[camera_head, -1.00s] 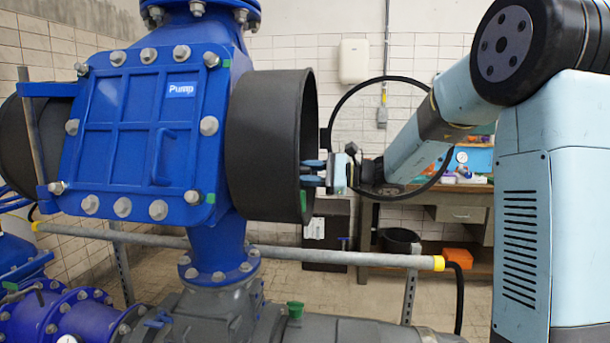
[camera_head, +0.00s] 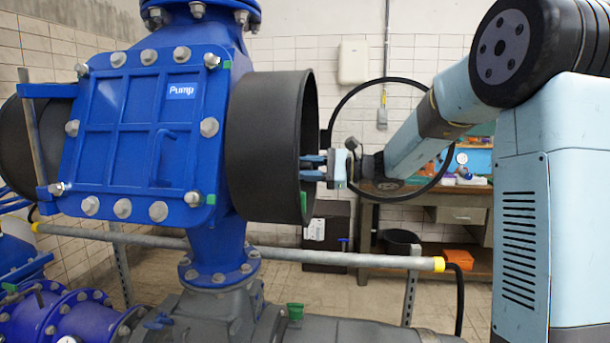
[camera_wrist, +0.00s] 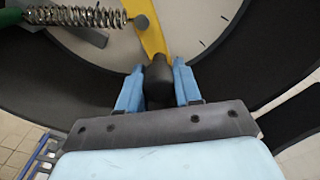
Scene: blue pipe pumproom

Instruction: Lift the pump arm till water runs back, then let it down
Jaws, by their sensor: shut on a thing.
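The blue pump housing (camera_head: 140,125), with a "Pump" label, fills the left of the head view. A black round casing (camera_head: 262,145) opens on its right side. In the wrist view, the pump arm shows as a yellow lever (camera_wrist: 152,36) with a black knob (camera_wrist: 158,74) on its end. My gripper (camera_wrist: 158,92) is shut on this knob, one blue finger on each side.
A coil spring (camera_wrist: 75,16) sits beside the lever inside the casing. A workbench (camera_head: 440,215) stands at the back right. A black hose loop (camera_head: 345,95) hangs behind my arm.

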